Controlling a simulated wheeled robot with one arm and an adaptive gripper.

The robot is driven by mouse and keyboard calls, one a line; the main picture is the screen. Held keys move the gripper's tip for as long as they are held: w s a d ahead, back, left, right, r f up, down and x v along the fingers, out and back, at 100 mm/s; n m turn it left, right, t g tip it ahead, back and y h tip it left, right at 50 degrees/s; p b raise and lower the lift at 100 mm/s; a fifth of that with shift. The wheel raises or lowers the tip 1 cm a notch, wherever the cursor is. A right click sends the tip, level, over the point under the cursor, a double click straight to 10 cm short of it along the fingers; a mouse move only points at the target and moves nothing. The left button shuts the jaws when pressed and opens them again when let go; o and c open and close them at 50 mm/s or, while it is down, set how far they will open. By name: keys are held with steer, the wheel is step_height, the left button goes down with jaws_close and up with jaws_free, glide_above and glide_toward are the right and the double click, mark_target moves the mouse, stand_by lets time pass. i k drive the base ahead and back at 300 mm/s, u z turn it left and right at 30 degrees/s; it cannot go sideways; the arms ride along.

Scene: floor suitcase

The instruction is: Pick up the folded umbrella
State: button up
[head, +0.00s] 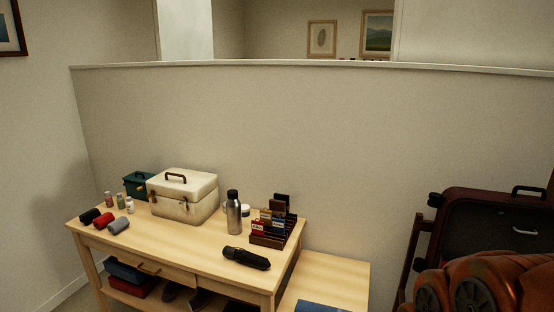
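The folded umbrella (246,258) is a short, dark, compact bundle. It lies on its side on the light wooden table (180,248), near the front right corner. Its upper side is uncovered and nothing touches it from above. My gripper is not in view. Only orange-red links of my own arm show at the lower right, well apart from the umbrella.
A steel bottle (233,216) and a dark card rack (272,230) stand just behind the umbrella. A cream box (183,195) and rolled cloths (103,219) are farther left. A lower wooden surface (335,280) adjoins at right. A dark suitcase (495,225) stands at far right.

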mark_target(246, 257)
steer(key=u, duration=0.1)
steer(key=k, duration=0.4)
steer(key=u, duration=1.75)
steer(key=i, duration=1.3)
steer(key=z, duration=0.8)
steer(key=i, duration=1)
steer(key=z, duration=0.95)
